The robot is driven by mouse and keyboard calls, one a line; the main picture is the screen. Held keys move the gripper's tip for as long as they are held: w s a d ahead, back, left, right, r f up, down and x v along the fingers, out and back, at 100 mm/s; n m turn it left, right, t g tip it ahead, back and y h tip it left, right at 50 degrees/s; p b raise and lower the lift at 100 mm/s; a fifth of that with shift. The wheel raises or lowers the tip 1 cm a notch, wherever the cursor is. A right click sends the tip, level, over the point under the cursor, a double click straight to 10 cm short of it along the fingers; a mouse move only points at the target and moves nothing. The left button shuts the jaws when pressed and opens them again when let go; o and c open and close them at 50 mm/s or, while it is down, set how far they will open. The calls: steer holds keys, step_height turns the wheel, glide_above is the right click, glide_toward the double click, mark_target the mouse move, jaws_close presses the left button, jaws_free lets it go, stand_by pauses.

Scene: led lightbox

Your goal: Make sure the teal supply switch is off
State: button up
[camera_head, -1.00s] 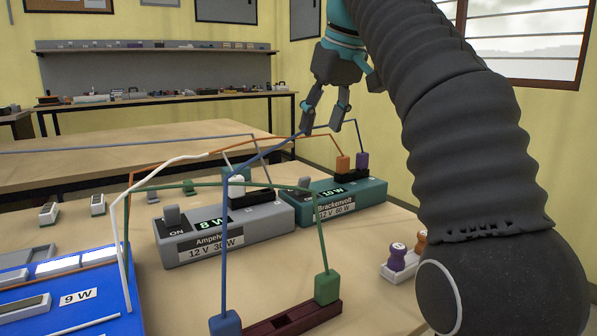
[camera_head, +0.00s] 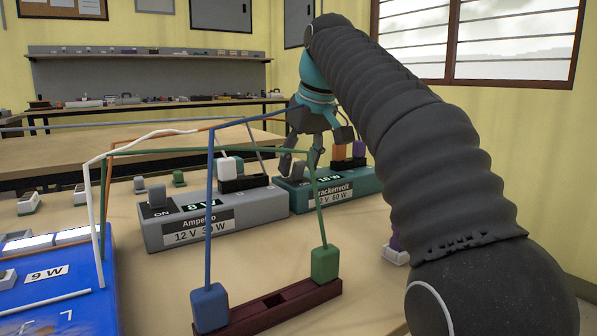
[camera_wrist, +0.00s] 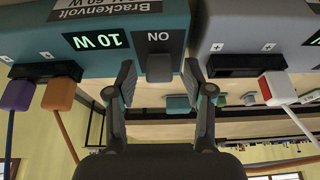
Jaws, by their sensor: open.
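The teal supply (camera_head: 362,187), labelled Brackenvolt 12 V 60 W, stands on the table right of the grey supply, its display reading 10 W. In the wrist view the teal supply (camera_wrist: 176,22) appears upside down. Its grey switch (camera_wrist: 159,68) sticks out beside a readable ON mark. In the head view my gripper hides this switch. My gripper (camera_head: 301,166) is low at the left end of the teal supply. In the wrist view my gripper (camera_wrist: 159,78) is open, with one finger either side of the switch and small gaps visible.
The grey Ampel supply (camera_head: 190,217) stands close by on the left, with its own switch (camera_head: 157,196). Orange (camera_head: 343,135) and purple (camera_head: 359,148) plugs sit in the teal supply. Blue (camera_head: 209,240) and green wires arch over the front. A blue panel (camera_head: 75,287) stands front left.

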steer(key=shift+w+f, duration=0.1)
steer(key=shift+f, duration=0.15)
jaws_close()
